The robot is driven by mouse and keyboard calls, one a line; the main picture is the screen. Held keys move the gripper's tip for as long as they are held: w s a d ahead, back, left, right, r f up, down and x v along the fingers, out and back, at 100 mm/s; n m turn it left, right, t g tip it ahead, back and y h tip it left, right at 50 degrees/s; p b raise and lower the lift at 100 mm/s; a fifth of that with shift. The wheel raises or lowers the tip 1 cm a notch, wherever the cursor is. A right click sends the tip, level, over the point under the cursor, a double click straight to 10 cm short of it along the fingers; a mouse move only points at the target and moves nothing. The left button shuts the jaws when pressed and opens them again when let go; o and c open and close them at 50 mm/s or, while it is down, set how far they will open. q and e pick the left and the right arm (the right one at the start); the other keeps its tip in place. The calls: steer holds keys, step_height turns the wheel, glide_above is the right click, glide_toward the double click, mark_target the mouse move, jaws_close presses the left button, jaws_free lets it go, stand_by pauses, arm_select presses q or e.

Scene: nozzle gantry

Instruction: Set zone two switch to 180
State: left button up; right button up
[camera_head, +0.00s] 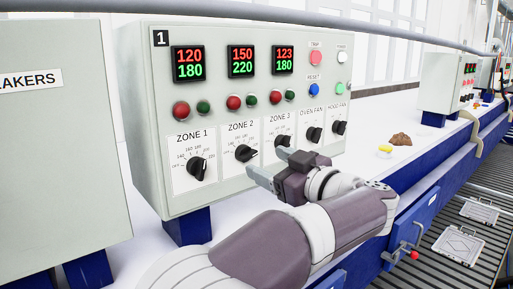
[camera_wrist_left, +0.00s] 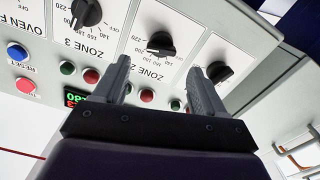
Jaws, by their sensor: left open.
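The ZONE 2 switch (camera_head: 246,153) is a black rotary knob on a white dial plate of the grey control panel. Its display (camera_head: 242,61) reads 150 in red over 220 in green. My left gripper (camera_head: 262,174) is open and empty, in front of the panel just below and right of that knob. In the left wrist view the ZONE 2 knob (camera_wrist_left: 160,44) shows beyond the gap between the open fingers (camera_wrist_left: 160,78), apart from both. The exact dial mark at its pointer is hard to read. My right gripper is not in view.
The ZONE 1 knob (camera_head: 198,168) and ZONE 3 knob (camera_head: 283,141) flank it closely. Lamps (camera_head: 233,103) and buttons sit above. OVEN FAN (camera_head: 314,134) and HOOD FAN (camera_head: 339,127) knobs are to the right. A grey breaker box (camera_head: 60,150) stands left.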

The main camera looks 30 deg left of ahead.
mark_target(251, 155)
arm_select(q)
steer(key=p+x, duration=0.1)
steer(key=x, duration=0.4)
steer(key=shift+a, duration=0.4)
steer(key=shift+w, duration=0.1)
steer(key=shift+a, duration=0.1)
steer(key=shift+w+f, duration=0.1)
steer(key=shift+w, duration=0.05)
steer(key=shift+c, duration=0.7)
steer(key=shift+a, duration=0.1)
steer(key=c, duration=0.9)
